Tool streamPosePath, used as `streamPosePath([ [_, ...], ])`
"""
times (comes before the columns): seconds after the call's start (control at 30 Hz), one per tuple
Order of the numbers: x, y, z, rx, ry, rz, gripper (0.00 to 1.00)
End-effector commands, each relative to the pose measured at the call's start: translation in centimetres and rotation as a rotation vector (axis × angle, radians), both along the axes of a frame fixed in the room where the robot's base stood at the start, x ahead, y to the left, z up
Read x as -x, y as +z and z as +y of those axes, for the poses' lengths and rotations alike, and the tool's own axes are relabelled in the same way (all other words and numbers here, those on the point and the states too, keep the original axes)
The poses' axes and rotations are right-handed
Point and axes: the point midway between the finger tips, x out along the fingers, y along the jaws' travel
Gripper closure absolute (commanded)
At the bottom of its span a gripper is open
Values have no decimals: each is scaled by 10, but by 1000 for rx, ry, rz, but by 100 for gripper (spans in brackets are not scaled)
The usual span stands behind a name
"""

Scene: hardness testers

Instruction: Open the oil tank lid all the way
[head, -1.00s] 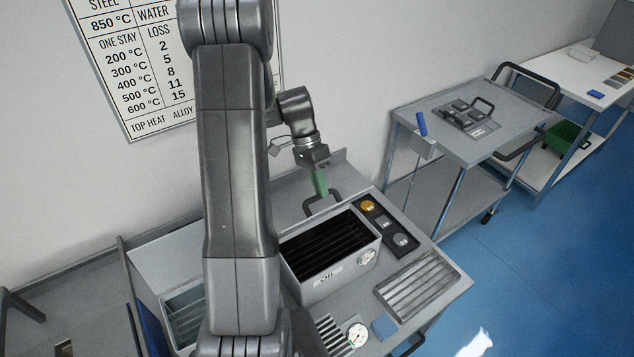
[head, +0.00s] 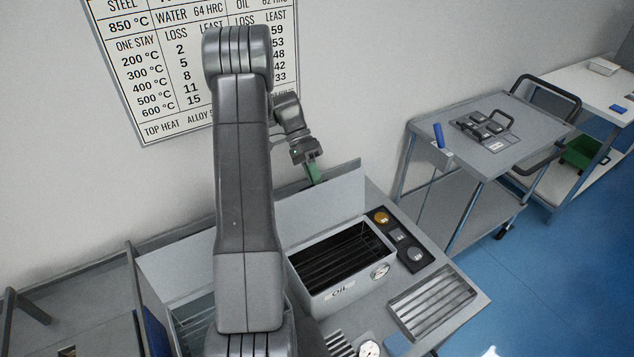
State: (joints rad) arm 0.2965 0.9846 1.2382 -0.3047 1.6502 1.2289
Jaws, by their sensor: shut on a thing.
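The oil tank (head: 352,285) is a grey box marked OIL on its front, open at the top, with dark slats inside. Its lid (head: 335,205) is a plain grey panel standing raised along the tank's back side, its inner face toward me. My gripper (head: 315,174), with green fingers, is at the lid's top edge and shut on the lid handle. The fingertips and the handle are hidden behind the lid.
A wall chart hangs behind. A grey cart (head: 490,140) stands at right.

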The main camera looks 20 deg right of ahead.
Motion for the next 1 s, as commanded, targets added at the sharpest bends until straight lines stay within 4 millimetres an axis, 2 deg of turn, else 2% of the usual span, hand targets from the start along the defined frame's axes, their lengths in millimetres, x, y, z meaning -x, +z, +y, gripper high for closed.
streamPosePath([
  [0.03, -1, -9, 2, -9, -3, -2, 100],
  [0.5, -3, -10, 3, -8, -1, -4, 100],
  [0.53, -3, -10, 3, -8, -1, -4, 82],
  [0.63, -3, -9, 2, -8, -1, -3, 64],
  [1.0, -3, -4, 1, -3, 0, -5, 64],
])
